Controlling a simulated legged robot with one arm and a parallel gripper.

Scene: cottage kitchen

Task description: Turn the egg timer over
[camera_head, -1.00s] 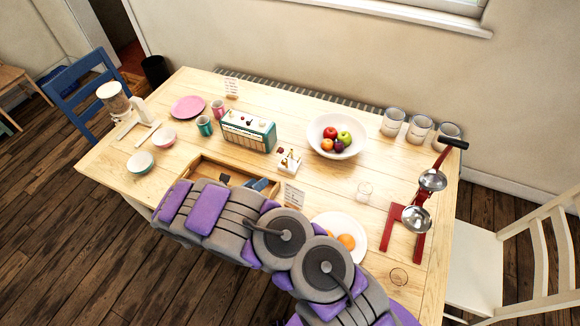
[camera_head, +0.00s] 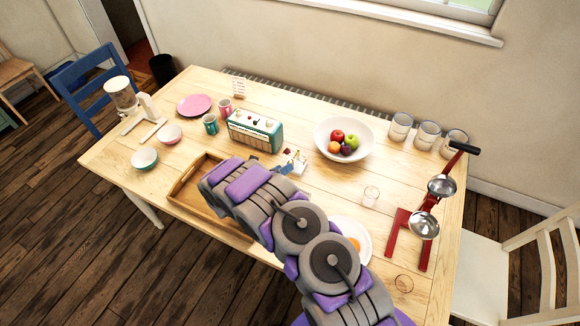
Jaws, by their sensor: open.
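A small white-and-wood stand (camera_head: 295,157) with little upright pieces and red bits is behind the tray, right of the radio. I cannot make out for sure whether the egg timer is among these pieces. My gripper (camera_head: 284,168), with blue-grey fingers, is at the near left side of this stand. It is open and looks empty. Whether it touches anything is too small to tell. My arm comes from the lower right and hides part of the table in front of the stand.
The teal radio (camera_head: 255,131) stands close left of my gripper. A wooden tray (camera_head: 183,191) lies below my arm. A red stand with metal cups (camera_head: 398,232) is at the right.

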